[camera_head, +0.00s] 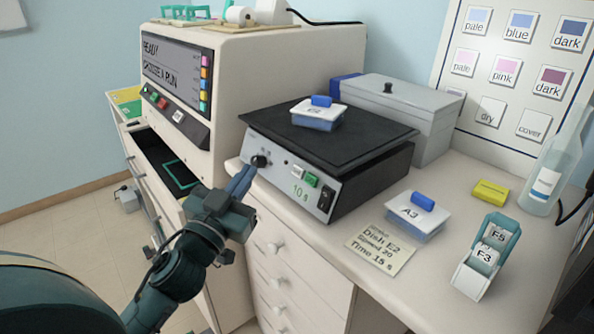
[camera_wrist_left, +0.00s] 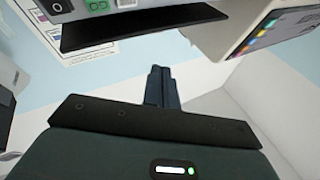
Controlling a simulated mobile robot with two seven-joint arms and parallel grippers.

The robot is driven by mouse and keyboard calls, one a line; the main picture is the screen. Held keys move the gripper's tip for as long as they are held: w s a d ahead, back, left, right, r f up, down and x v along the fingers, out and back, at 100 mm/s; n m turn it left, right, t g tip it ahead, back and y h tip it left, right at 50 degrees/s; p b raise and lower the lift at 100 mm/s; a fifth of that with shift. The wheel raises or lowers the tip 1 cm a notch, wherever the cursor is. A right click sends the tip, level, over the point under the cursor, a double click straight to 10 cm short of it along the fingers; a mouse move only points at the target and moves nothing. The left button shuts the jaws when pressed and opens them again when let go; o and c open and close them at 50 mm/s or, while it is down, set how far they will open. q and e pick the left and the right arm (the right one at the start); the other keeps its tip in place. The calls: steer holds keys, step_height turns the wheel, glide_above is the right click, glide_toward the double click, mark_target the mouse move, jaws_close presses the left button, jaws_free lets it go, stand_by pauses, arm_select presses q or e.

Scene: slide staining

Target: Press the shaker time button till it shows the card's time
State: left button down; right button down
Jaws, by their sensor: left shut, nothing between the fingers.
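The shaker (camera_head: 345,160) stands on the counter with a black top plate. Its front panel has a dark knob (camera_head: 259,161), a pale button (camera_head: 297,171), a green button (camera_head: 312,180), a black switch (camera_head: 326,199) and a green "10 s" readout (camera_head: 300,191). The card (camera_head: 381,247) lies on the counter and reads "Dish E2, Speed 20, Time 15 s". My left gripper (camera_head: 241,180) is shut and empty, just in front of the panel's left end, near the knob; contact cannot be told. Its closed fingers (camera_wrist_left: 158,86) show in the left wrist view. My right gripper is not in view.
A dish (camera_head: 318,117) with a blue-handled lid sits on the shaker plate. Dish A3 (camera_head: 416,214) and a slide holder (camera_head: 486,258) stand at right. The stainer (camera_head: 240,70) reading "READY, CHOOSE A RUN" stands at left. A grey box (camera_head: 400,105) is behind.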

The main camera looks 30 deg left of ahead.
mark_target(298, 171)
arm_select(q)
steer(key=shift+w+f, duration=0.1)
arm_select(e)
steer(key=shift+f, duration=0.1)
arm_select(q)
steer(key=w+d+f, duration=0.1)
steer(key=w, duration=0.1)
steer(key=w+d+f+b, duration=0.1)
steer(key=w, duration=0.2)
steer(key=w+d+f+b, duration=0.1)
steer(key=w, duration=0.1)
steer(key=shift+w+f, duration=0.1)
steer(key=shift+w, duration=0.1)
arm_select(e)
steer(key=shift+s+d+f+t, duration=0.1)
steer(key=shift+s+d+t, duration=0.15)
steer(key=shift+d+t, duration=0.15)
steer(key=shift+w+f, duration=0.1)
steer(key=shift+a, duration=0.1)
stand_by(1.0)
arm_select(q)
steer(key=shift+w+b, duration=0.1)
steer(key=shift+b, duration=0.2)
steer(key=shift+w+d+f, duration=0.15)
steer(key=shift+w+d, duration=0.05)
steer(key=shift+w, duration=0.1)
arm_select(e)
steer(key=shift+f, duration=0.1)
